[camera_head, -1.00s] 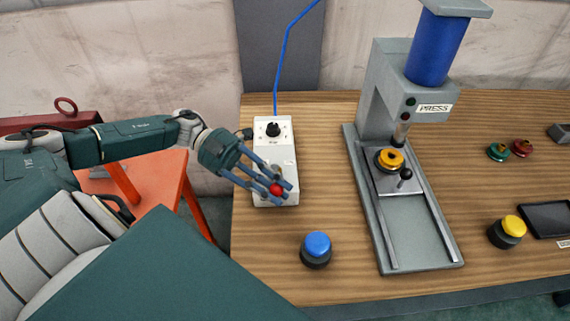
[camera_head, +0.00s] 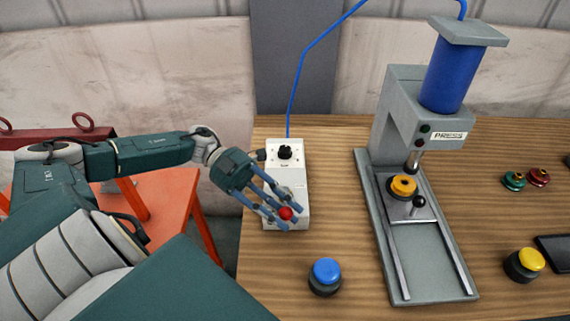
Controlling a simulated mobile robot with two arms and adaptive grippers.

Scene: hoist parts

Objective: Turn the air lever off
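The air lever shows as a red knob (camera_head: 286,213) at the lower end of a white control box (camera_head: 291,172) on the wooden table. The box has a black dial (camera_head: 285,153) near its top and a blue hose rising behind it. My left gripper (camera_head: 280,216) is over the lower part of the box, its blue-grey fingers spread apart around the red knob. The fingers hide part of the box and the lever's stem. I cannot tell whether they touch the knob. My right gripper is not in view.
A grey press (camera_head: 408,115) with a blue cylinder stands right of the box. A blue button (camera_head: 325,277) is in front, a yellow button (camera_head: 524,264) at right. Green (camera_head: 514,180) and red (camera_head: 539,177) parts lie farther right. An orange stand (camera_head: 160,215) is at left.

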